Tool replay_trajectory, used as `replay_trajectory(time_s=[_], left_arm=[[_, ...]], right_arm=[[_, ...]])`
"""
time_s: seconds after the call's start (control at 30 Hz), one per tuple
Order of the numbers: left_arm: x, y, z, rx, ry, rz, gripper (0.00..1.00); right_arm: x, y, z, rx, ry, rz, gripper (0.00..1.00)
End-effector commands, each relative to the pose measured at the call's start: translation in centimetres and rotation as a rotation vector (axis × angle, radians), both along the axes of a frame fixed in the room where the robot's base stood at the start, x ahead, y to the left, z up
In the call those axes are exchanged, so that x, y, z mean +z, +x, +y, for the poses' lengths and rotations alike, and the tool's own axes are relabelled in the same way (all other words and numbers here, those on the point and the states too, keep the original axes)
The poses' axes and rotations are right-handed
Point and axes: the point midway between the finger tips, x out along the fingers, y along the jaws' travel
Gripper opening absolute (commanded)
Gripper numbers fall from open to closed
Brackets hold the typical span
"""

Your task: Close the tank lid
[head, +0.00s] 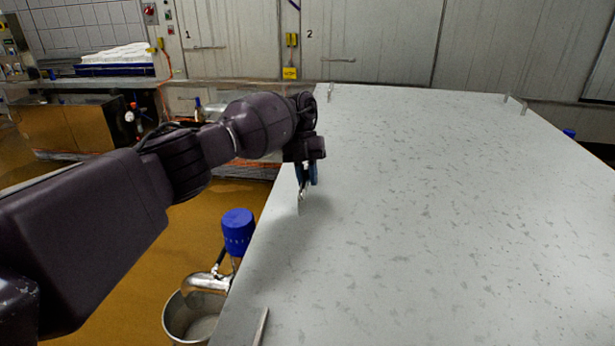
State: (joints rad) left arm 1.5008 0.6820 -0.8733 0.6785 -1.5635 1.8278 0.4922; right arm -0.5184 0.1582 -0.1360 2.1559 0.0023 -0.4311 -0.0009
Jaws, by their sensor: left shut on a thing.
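The tank lid (430,210) is a large flat light-grey panel with darker specks, filling the middle and right of the head view. It lies about level; whether its edges rest on the tank is hidden. My left gripper (302,194) reaches in from the left, over the lid's left edge, pointing down. Its fingers are shut on a small upright metal piece that looks like a lid handle (300,208), only partly visible. My right gripper is not in view.
A blue-capped motor (238,230) and a steel pot-like vessel (190,315) stand low beside the lid's left edge. Small metal brackets stick up at the lid's far edge (507,98) and near left edge (262,326). Brown floor shows at left; cabinets line the back wall.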

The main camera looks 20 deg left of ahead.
Motion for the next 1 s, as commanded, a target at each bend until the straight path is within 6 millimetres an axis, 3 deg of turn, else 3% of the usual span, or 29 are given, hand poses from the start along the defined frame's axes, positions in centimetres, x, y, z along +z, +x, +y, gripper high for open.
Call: replay_trajectory(time_s=[0.03,0.2,0.57,1.0], left_arm=[[-0.8,-0.2,0.2,0.004,0.005,0.013,0.21],[-0.7,-0.1,0.1,0.003,0.003,0.009,0.43],[0.1,0.2,0.2,0.001,0.002,0.004,0.43],[5.9,2.7,2.1,0.003,0.003,0.008,0.43]], right_arm=[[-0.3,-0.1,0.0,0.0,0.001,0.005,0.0],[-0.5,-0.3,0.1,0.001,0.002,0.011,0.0],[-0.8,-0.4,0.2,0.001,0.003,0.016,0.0],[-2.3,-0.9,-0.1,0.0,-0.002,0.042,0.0]])
